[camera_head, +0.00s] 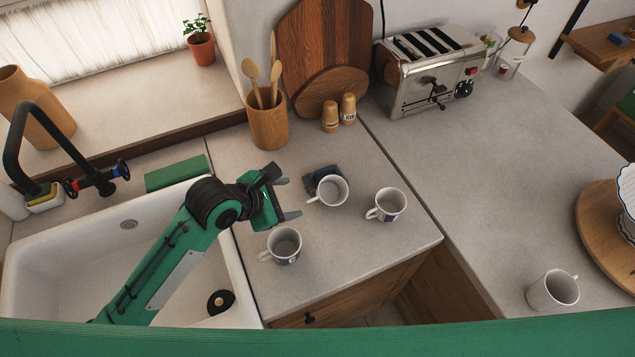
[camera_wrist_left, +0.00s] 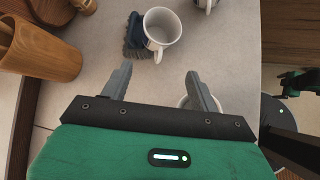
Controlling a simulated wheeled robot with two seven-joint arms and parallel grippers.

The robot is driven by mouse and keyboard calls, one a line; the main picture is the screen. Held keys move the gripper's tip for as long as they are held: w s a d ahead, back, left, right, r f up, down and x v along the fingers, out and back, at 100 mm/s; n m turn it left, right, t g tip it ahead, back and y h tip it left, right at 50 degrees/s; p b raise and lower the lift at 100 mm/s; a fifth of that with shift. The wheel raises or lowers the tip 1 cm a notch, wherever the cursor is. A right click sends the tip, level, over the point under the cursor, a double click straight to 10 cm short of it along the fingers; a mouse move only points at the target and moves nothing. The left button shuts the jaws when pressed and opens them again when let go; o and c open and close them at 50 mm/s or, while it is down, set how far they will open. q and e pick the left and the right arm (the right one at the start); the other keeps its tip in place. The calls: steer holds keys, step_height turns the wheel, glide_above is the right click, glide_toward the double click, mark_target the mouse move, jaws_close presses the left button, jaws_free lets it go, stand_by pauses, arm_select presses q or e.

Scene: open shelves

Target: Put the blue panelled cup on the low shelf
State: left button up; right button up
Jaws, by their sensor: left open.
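Several white cups stand on the counter. The back cup (camera_head: 331,190) is next to a dark blue bristly thing (camera_wrist_left: 138,38); it also shows in the left wrist view (camera_wrist_left: 163,28). The right cup (camera_head: 386,205) and front cup (camera_head: 283,246) carry small dark blue patches. I cannot tell which is the blue panelled cup. My left gripper (camera_head: 290,198) is open and empty, left of the back cup and above the front cup, apart from both. The front cup is mostly hidden behind a finger in the left wrist view. I cannot tell which surface is the low shelf.
A white sink (camera_head: 50,260) lies left. A wooden utensil pot (camera_head: 268,122) and a toaster (camera_head: 430,75) stand behind. Another white cup (camera_head: 553,291) stands on the right counter (camera_head: 480,170), which has wide free room. An open wooden recess (camera_head: 440,285) lies between the counters.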

arm_select(q)
steer(key=p, duration=0.2)
glide_toward(315, 198)
steer(key=w+r+x, duration=0.1)
steer(key=x, duration=0.4)
steer(key=shift+s+d+f+n, duration=0.15)
steer(key=shift+d+f+n, duration=0.05)
steer(key=shift+f+n, duration=0.1)
steer(key=shift+f, duration=0.2)
steer(key=p+x, duration=0.2)
steer(key=x, duration=0.2)
steer(key=shift+s+a+f, duration=0.1)
steer(key=shift+a+f, duration=0.1)
steer(key=shift+d+f, duration=0.25)
steer(key=shift+f, duration=0.15)
steer(key=shift+r, duration=0.1)
steer(key=c, duration=1.3)
